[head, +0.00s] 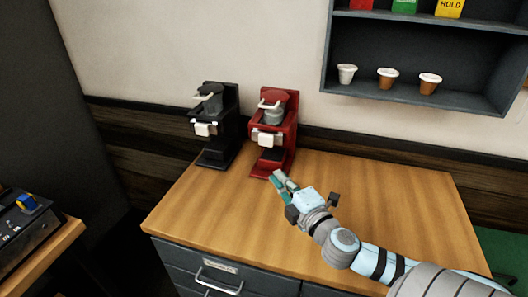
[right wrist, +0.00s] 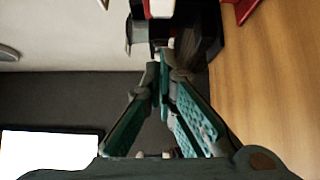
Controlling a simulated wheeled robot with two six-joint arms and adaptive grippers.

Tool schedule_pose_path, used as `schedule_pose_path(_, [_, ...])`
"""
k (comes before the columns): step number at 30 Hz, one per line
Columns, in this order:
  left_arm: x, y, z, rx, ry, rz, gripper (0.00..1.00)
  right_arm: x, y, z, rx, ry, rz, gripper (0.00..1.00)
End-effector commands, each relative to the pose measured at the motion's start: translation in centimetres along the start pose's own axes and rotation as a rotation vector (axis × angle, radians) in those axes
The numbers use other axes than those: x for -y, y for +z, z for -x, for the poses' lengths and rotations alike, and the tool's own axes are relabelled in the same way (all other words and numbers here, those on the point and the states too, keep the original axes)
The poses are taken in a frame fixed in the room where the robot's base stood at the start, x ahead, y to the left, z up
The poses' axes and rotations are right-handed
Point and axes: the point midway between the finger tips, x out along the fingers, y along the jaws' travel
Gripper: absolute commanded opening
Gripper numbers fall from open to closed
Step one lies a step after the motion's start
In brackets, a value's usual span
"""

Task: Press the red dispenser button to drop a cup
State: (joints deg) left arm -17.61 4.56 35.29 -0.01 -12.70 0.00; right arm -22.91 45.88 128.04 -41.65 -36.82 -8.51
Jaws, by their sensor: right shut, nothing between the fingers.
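I cannot make out a red dispenser button or a cup dispenser in either view. My right gripper (head: 278,177) is shut and empty, above the wooden counter just in front of the red brewer's base. In the right wrist view its teal fingers (right wrist: 164,75) meet at the tips with nothing between them. The red brewer (head: 290,139) stands upright at the back of the counter, its red edge showing at the top of the right wrist view (right wrist: 240,8). Three small cups (head: 388,79) stand on the wall shelf, one white and two brown. My left gripper is out of view.
A black brewer (head: 226,143) stands left of the red one and shows at the top of the right wrist view (right wrist: 207,35). The counter's (head: 410,205) right side is bare. A dark wall shelf (head: 440,98) hangs upper right. A black device (head: 25,235) sits lower left.

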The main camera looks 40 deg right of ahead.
Motion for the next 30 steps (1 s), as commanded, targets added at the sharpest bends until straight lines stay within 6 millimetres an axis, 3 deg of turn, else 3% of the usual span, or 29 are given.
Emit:
schedule_pose_path(8, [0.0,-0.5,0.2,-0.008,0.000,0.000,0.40,-0.1,-0.1,-1.2,0.001,0.001,-0.003,0.00])
schedule_pose_path(21, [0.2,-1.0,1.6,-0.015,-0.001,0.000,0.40,-0.4,0.0,-10.0,0.003,0.001,-0.007,0.00])
schedule_pose_path(30, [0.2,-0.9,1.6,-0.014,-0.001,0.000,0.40,-0.1,2.7,-12.7,0.001,0.000,-0.001,0.00])
